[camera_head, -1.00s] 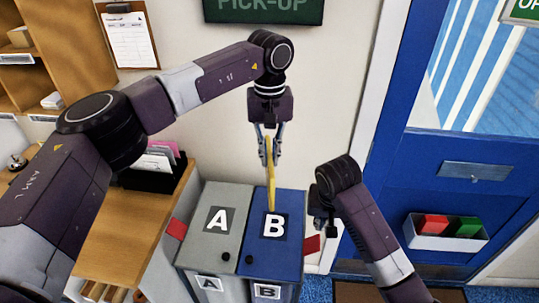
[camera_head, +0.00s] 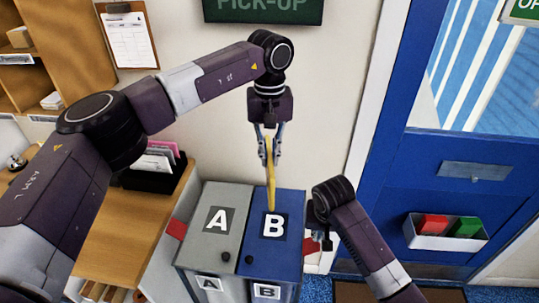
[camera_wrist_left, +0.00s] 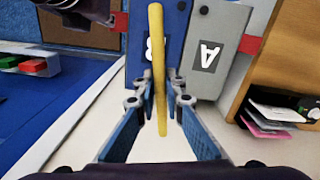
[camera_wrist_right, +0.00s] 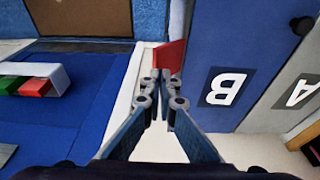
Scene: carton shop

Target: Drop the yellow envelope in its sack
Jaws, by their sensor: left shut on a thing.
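The yellow envelope (camera_head: 270,175) hangs nearly edge-on from my left gripper (camera_head: 268,148), which is shut on it. The envelope is above the blue box marked B (camera_head: 287,205), with its lower end close to the lid. In the left wrist view the envelope (camera_wrist_left: 159,60) runs between the fingers. The lid of B looks closed. My right gripper (camera_wrist_right: 162,82) is beside the right side of B, with its fingertips close together at a red tab (camera_wrist_right: 170,57). I cannot tell whether they grip it. No label shows on the envelope.
A grey box marked A (camera_head: 200,240) stands left of B, with a red tab (camera_head: 177,229) on its left side. A wooden counter (camera_head: 125,235) is to the left. The blue door (camera_head: 480,200) with a tray (camera_head: 445,240) is to the right.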

